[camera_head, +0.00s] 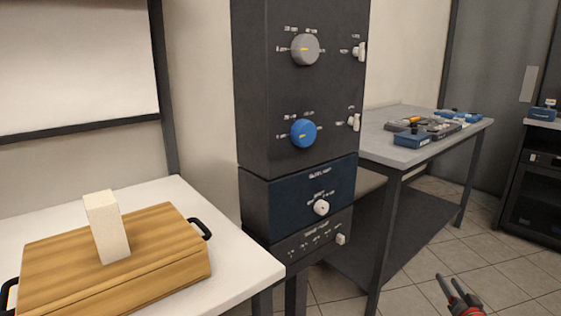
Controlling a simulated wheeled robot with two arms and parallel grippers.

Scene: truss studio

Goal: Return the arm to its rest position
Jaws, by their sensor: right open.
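My right gripper (452,287) shows at the bottom right edge, over the tiled floor. Its two dark fingers are apart, with nothing between them. Only the fingers and a bit of red and grey behind them are in view; the rest of the arm is cut off. The gripper touches nothing that I can see. My left gripper is not in view.
A dark control cabinet (260,90) with a grey knob (305,49) and a blue knob (303,133) stands in the middle. A white table (235,262) at left bears a wooden box (165,245) with a pale block (107,228) on top. A grey workbench (385,145) holds tools.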

